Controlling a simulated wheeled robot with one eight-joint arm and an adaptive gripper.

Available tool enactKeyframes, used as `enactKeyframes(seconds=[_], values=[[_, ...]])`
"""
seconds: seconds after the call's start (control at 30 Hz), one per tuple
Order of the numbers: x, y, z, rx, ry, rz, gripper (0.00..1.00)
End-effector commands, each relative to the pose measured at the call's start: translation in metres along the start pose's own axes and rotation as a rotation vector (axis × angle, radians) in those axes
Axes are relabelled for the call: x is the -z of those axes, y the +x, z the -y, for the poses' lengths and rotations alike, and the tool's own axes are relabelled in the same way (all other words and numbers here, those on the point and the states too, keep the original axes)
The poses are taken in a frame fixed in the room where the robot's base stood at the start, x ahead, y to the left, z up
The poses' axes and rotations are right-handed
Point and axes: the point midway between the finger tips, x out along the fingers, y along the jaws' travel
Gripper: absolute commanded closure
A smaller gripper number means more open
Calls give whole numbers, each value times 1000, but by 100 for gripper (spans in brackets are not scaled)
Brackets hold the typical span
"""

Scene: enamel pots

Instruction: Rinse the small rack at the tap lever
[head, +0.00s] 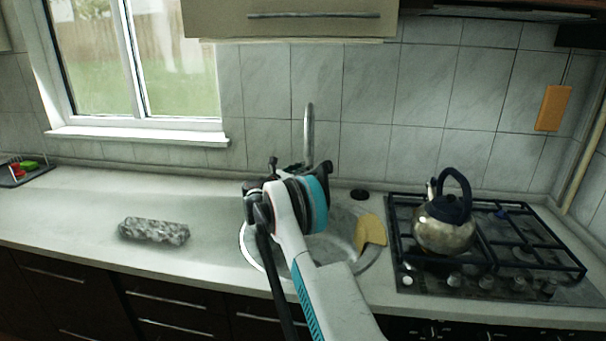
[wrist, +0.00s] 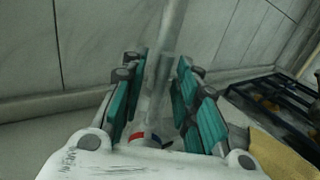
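My gripper (head: 298,170) is over the back of the sink, in front of the tap. In the wrist view my gripper (wrist: 162,64) is open, with one teal finger pad on each side of the tap's grey column (wrist: 166,50). Nothing is held between the pads, and I cannot tell whether either touches the column. The tap (head: 309,128) rises behind my gripper in the head view. Its base (wrist: 140,138) shows a red and a blue mark in the wrist view; the lever is not clear. A dark low rack or tray (head: 38,174) with red and green things is at the far left.
The round sink (head: 342,256) is partly hidden by my arm. A yellow cloth (head: 371,231) lies on its right rim. A kettle (head: 440,232) stands on the gas hob (head: 525,240) at right. A grey mottled block (head: 153,231) lies on the left counter (head: 75,215), otherwise mostly clear.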

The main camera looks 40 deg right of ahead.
Motion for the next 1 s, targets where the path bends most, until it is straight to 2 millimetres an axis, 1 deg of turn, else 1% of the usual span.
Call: enactKeyframes(seconds=[0.27,0.4,0.63,0.83,1.0], values=[[0,2,0,0,0,0,72],[0,1,0,0,0,0,100],[1,1,0,0,0,7,100],[3,-6,0,1,-2,92,100],[1,-8,0,1,-2,117,100]])
